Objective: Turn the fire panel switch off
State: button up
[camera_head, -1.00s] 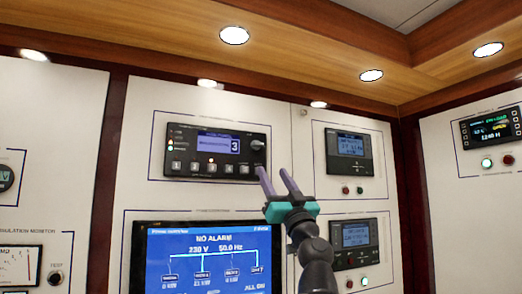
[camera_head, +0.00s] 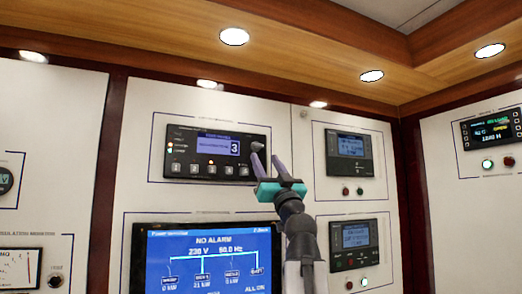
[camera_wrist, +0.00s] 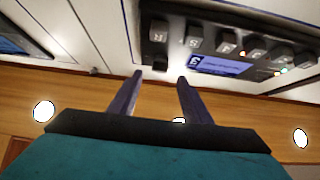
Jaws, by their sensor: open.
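A black control panel (camera_head: 216,154) with a lit blue screen, a "3" and a row of square buttons is set in the white wall cabinet. Its small knob (camera_head: 257,147) sits at the panel's upper right; I cannot read its label or setting. My gripper (camera_head: 265,158) is open and empty, its two purple fingers pointing up at the knob's side of the panel. In the wrist view the panel (camera_wrist: 238,45) appears upside down, and the knob (camera_wrist: 160,62) shows just beyond and between the fingertips. I cannot tell whether they touch it.
A large blue "NO ALARM" screen (camera_head: 205,258) lies below the panel. To the right are two smaller display units, upper (camera_head: 348,151) and lower (camera_head: 354,244), with buttons beneath. A wooden ceiling trim with lamps runs above.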

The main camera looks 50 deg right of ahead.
aim_at(259, 147)
jog(key=shift+p+x, duration=0.45)
jog(key=shift+x, duration=2.65)
jog(key=shift+c, duration=0.4)
jog(key=c, duration=1)
jog(key=shift+o, duration=0.2)
